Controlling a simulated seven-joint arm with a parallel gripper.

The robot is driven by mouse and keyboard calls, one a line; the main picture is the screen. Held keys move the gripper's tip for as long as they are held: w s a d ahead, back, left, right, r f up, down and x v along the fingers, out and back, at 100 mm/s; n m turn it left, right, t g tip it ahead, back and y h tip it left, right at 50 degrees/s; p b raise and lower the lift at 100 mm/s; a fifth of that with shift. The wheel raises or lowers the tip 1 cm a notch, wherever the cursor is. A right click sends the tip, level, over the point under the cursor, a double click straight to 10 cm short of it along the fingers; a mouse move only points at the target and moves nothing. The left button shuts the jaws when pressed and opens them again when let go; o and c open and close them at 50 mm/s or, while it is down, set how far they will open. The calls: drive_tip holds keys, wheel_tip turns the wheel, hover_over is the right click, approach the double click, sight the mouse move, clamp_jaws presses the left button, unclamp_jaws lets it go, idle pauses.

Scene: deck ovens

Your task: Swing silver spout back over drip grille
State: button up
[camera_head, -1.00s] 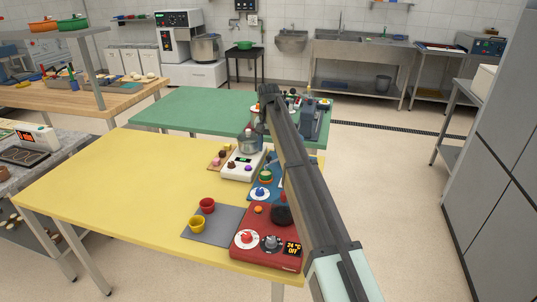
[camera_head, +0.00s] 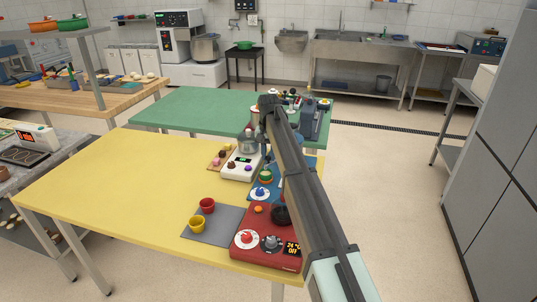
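My arm reaches from the lower right across the yellow table, and its far end is above the table's back right corner. My gripper (camera_head: 267,152) appears to hang down below that end, near a blue panel (camera_head: 307,168). It is too small and too dark to tell whether the fingers are open or shut. I cannot clearly make out the silver spout or the drip grille; the arm covers part of this area. A grey-blue appliance (camera_head: 314,118) stands on the green table just right of the arm.
The yellow table (camera_head: 110,180) is clear on its left. Near the arm are a red control box (camera_head: 262,254), a grey mat (camera_head: 228,233) with a red cup (camera_head: 207,205) and a yellow cup (camera_head: 196,224), and a white scale-like device (camera_head: 236,172). The green table (camera_head: 190,108) is behind.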

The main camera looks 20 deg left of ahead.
clamp_jaws()
drive_tip(key=shift+d, duration=0.1)
drive_tip(key=s+d+n, duration=0.2)
drive_tip(key=d+n, duration=0.4)
drive_tip(key=n, duration=0.1)
idle(0.7)
drive_tip(key=shift+n, duration=0.3)
drive_tip(key=o, duration=0.5)
unclamp_jaws()
